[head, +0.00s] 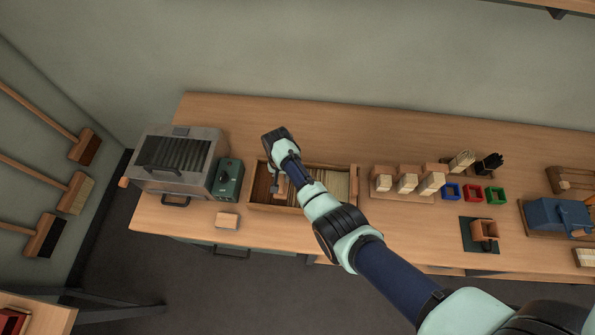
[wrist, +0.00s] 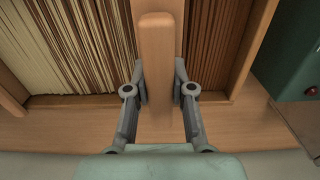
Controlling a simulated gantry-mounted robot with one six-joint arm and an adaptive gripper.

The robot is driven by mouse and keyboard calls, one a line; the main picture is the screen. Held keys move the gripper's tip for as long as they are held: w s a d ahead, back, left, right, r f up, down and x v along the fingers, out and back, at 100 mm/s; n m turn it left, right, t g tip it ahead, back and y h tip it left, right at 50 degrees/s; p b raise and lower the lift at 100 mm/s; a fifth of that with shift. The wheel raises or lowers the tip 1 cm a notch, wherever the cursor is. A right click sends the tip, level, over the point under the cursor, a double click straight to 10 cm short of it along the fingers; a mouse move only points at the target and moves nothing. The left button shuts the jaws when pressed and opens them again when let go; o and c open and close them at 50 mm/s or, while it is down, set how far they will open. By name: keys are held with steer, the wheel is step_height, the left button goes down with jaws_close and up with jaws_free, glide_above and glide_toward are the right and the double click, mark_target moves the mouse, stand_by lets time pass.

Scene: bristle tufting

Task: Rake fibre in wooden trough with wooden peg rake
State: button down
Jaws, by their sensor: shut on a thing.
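The wooden trough (head: 353,183) stands on the bench, left of its middle. In the wrist view the trough rim (wrist: 20,114) borders fibre that runs from pale (wrist: 35,60) at left, through mixed streaks, to dark brown (wrist: 212,45) at right. My gripper (wrist: 160,90) is shut on the wooden peg rake (wrist: 158,60), one finger on each side of its bar. In the head view my gripper (head: 277,190) is over the left part of the trough, and my arm hides much of the fibre. The rake's pegs and whether they touch the fibre cannot be seen.
A green control box (head: 229,180) and a metal-lidded machine (head: 175,160) stand left of the trough. A small wooden block (head: 227,220) lies in front. Tuft blocks (head: 407,184) and coloured frames (head: 473,193) stand to the right. The bench behind the trough is clear.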

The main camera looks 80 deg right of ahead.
steer(key=w+b, duration=0.3)
steer(key=w, duration=0.2)
steer(key=w+b, duration=0.2)
steer(key=shift+w+f+b, duration=0.3)
steer(key=shift+w+r, duration=0.2)
steer(key=shift+r, duration=0.1)
steer(key=shift+s, duration=0.1)
steer(key=s+p, duration=0.9)
steer(key=shift+r, duration=0.4)
steer(key=s+p, duration=0.2)
steer(key=s, duration=0.4)
steer(key=s+p, duration=0.3)
steer(key=s, duration=0.4)
steer(key=s+p, duration=0.2)
steer(key=s, duration=0.5)
steer(key=shift+s+d+f+p, duration=0.2)
steer(key=shift+s+f+p, duration=0.1)
steer(key=shift+f, duration=0.1)
steer(key=shift+w, duration=0.1)
